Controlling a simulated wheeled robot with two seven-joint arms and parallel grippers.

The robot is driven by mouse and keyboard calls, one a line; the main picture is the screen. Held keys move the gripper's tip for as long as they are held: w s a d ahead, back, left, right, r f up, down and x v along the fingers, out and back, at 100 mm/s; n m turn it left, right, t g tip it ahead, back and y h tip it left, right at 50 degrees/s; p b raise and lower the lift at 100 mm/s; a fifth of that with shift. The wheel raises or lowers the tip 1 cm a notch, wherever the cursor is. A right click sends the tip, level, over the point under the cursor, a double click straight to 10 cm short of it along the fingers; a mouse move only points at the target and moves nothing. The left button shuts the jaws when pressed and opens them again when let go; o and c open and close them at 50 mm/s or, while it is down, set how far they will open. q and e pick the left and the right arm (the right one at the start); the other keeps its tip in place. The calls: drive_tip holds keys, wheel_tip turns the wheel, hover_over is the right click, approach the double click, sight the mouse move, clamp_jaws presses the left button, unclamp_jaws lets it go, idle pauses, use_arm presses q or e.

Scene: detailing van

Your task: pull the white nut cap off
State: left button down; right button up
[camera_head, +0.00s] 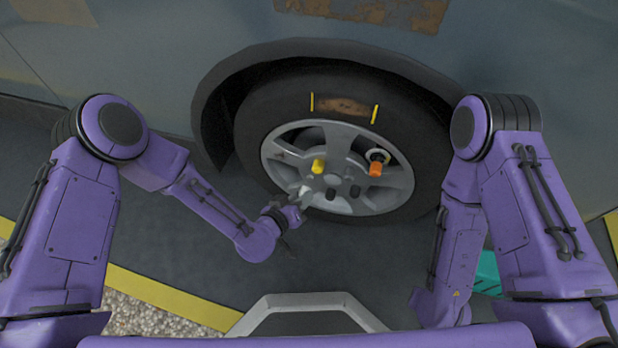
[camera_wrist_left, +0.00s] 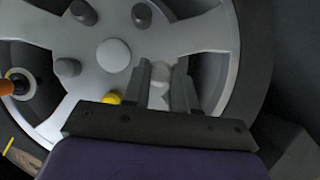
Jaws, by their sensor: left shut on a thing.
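The white nut cap (camera_head: 305,190) is on the lower left of the silver wheel (camera_head: 393,192). In the left wrist view the pale cap (camera_wrist_left: 158,76) sits between my two finger pads, partly hidden by them. My left gripper (camera_head: 300,197) is shut on it, right at the wheel face. I cannot tell whether the cap is still seated on its nut. My right arm hangs at the right of the head view, and its gripper does not show.
The black tyre (camera_head: 270,105) and van body (camera_head: 150,50) stand behind. A teal object (camera_head: 488,272) lies on the right. The dark mat is clear below the wheel.

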use_arm(q)
drive_tip(key=shift+s+a, duration=0.1)
drive_tip(key=shift+s, duration=0.2)
drive_tip(key=s+a+p, duration=0.1)
drive_tip(key=s+a, duration=0.3)
drive_tip(key=s, duration=0.9)
drive_tip(key=shift+a, duration=0.15)
idle(0.3)
drive_tip(key=shift+s, duration=0.1)
idle(0.4)
